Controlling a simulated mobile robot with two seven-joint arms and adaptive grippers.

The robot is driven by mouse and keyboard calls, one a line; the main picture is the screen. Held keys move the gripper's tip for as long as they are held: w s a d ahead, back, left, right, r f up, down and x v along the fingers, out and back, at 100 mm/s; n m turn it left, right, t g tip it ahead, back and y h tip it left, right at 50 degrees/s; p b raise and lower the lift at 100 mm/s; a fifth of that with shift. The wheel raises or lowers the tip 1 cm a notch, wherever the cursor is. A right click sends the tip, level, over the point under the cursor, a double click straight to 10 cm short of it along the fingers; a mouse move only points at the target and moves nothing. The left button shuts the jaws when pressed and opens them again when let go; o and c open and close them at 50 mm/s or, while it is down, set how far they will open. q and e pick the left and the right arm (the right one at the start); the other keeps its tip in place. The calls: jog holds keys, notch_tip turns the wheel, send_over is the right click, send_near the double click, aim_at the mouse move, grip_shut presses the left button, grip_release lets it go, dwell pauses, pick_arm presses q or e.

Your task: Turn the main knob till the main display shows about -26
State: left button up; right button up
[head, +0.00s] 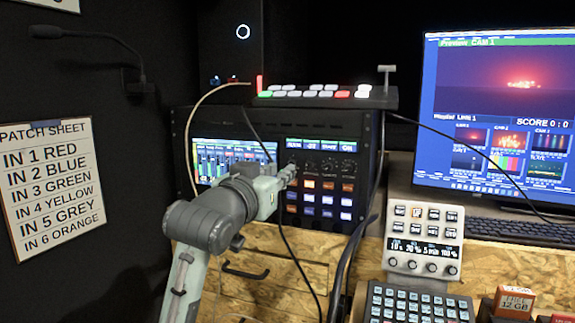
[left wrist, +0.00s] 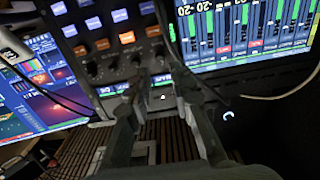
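The mixer rack unit (head: 275,205) has a lit meter screen (head: 225,160) on its left, which also shows in the left wrist view (left wrist: 240,30). To its right is a small strip display (head: 322,145) whose figures are too small to read surely. A row of dark knobs (head: 328,165) sits below the strip. My left gripper (head: 290,173) is at the left end of this row, and its hand covers the main knob there. In the left wrist view its fingertips (left wrist: 156,80) stand close together at the panel, and its grip on the knob is unclear. My right gripper is out of view.
A switcher panel (head: 325,95) with lit keys stands on the rack. Cables hang before the rack's front. A small control box (head: 424,240) and a keypad (head: 418,305) are at the right, below the monitor (head: 497,110). A patch sheet (head: 50,185) hangs at left.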

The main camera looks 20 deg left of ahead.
pick_arm(q)
jog(key=w, duration=0.5)
jog(key=shift+w+d, duration=0.1)
jog(key=shift+w, duration=0.3)
jog(key=c, duration=0.4)
grip_shut()
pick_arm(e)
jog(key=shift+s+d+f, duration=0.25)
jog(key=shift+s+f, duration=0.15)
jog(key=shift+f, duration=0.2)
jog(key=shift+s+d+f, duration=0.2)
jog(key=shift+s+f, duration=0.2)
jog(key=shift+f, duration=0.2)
